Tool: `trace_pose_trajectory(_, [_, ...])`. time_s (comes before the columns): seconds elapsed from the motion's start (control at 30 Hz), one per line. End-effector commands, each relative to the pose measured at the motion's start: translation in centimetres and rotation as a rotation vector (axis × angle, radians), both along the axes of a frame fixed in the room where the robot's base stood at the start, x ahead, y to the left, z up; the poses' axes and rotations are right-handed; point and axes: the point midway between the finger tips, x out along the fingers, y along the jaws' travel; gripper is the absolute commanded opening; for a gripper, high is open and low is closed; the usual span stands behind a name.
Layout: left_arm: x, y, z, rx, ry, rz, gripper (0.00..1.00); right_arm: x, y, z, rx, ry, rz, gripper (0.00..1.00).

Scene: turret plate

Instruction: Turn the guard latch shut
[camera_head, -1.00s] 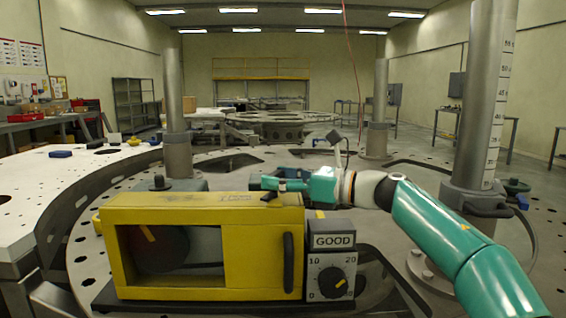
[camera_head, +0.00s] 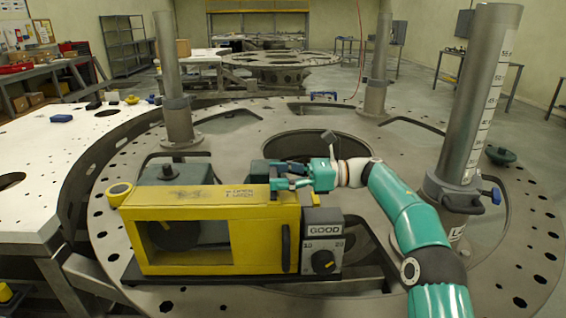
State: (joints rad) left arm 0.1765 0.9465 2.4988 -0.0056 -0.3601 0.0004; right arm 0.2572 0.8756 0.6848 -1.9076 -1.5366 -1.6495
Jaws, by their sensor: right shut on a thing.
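The yellow guard housing (camera_head: 212,212) stands in the foreground on the round turret plate (camera_head: 480,235), with a window in its front. Lettering that seems to include "OPEN" and "LATCH" is on its top, right of centre. My right gripper (camera_head: 275,178) reaches in from the right over the right end of the housing's top. Its teal fingers are shut on what is most likely the guard latch, which they hide, so I cannot tell its angle. My left gripper is not in view.
A grey box with a "GOOD" display (camera_head: 322,229) and a dial (camera_head: 323,262) adjoins the housing's right side. A thick graduated column (camera_head: 480,110) stands at the right, a plain column (camera_head: 174,85) behind left. A white table (camera_head: 40,165) lies left.

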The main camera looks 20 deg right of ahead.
Motion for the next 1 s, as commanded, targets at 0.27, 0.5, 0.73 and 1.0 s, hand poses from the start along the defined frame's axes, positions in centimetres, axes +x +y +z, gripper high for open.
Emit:
trace_pose_trajectory(0.27, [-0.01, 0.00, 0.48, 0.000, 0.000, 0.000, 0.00, -0.14, 0.21, -0.20, 0.001, 0.003, 0.021, 0.30])
trace_pose_trajectory(0.5, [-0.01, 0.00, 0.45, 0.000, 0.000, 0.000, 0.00, -0.15, 0.27, -0.27, 0.000, 0.004, 0.022, 0.66])
trace_pose_trajectory(0.73, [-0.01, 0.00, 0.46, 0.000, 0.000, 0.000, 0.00, -0.09, 0.22, -0.19, 0.000, 0.003, 0.019, 0.90])
trace_pose_trajectory(1.0, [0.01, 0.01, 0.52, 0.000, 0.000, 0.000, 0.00, -0.08, 0.01, -0.11, 0.000, 0.001, 0.016, 0.90])
